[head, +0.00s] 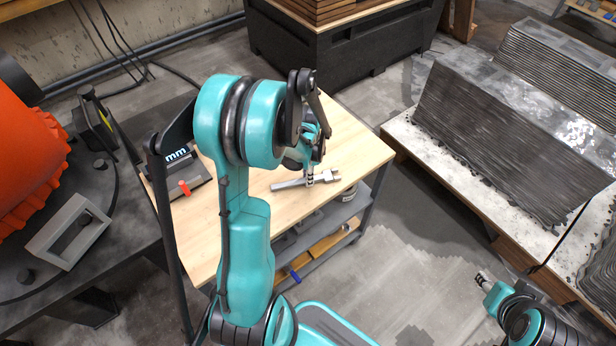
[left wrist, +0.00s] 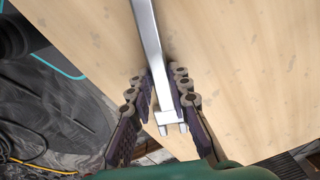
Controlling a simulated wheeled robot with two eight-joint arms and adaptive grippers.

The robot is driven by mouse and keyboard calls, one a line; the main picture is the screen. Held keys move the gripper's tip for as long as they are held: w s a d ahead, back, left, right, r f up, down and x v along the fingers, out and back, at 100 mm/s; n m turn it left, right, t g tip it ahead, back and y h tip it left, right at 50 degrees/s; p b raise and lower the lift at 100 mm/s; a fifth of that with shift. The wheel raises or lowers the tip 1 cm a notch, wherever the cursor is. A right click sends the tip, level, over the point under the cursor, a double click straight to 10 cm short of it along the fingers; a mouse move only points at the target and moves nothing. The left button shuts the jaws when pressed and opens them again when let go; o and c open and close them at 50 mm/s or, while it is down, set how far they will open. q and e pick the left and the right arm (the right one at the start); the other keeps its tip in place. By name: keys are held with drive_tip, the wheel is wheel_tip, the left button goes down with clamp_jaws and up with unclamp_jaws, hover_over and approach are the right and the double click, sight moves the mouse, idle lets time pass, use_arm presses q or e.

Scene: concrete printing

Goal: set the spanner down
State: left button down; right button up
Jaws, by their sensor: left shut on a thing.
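The spanner (head: 289,184) is a grey metal tool at the wooden top of the workbench (head: 348,139). In the left wrist view the spanner (left wrist: 146,38) runs from the top edge down between my fingers, its forked jaw end near the palm. My left gripper (head: 310,177) is shut on the spanner, with its fingers on both sides (left wrist: 164,90). The spanner is at or just above the bench top; I cannot tell whether it touches. My right gripper (head: 484,279) is low at the right, away from the bench, and too small to tell open from shut.
A dark case (head: 185,170) with a red-orange item sits on the bench's left side. A shelf (head: 312,243) with items lies below the top. An orange machine (head: 28,140) stands at the left. Layered printed concrete (head: 515,140) stands on a pallet at the right.

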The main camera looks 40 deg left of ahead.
use_arm(q)
drive_tip(key=shift+f, duration=0.1)
drive_tip(key=c, duration=1.4)
unclamp_jaws()
drive_tip(key=shift+r, duration=0.2)
wheel_tip(320, 180, up, 11)
drive_tip(key=p, duration=0.4)
drive_tip(key=s+d+r+n+t, duration=0.2)
drive_tip(key=s+d+r, duration=0.1)
drive_tip(key=d, duration=0.3)
drive_tip(key=s+d+r+n+t, duration=0.2)
drive_tip(key=s+d+r+n, duration=0.1)
drive_tip(key=d+r, duration=0.1)
drive_tip(key=s+d+r+n+t, duration=0.2)
drive_tip(key=s+d+r+t, duration=0.1)
drive_tip(key=d, duration=0.4)
drive_tip(key=shift+d+r+n, duration=0.25)
drive_tip(key=shift+d+n, duration=0.1)
drive_tip(key=shift+n, duration=0.05)
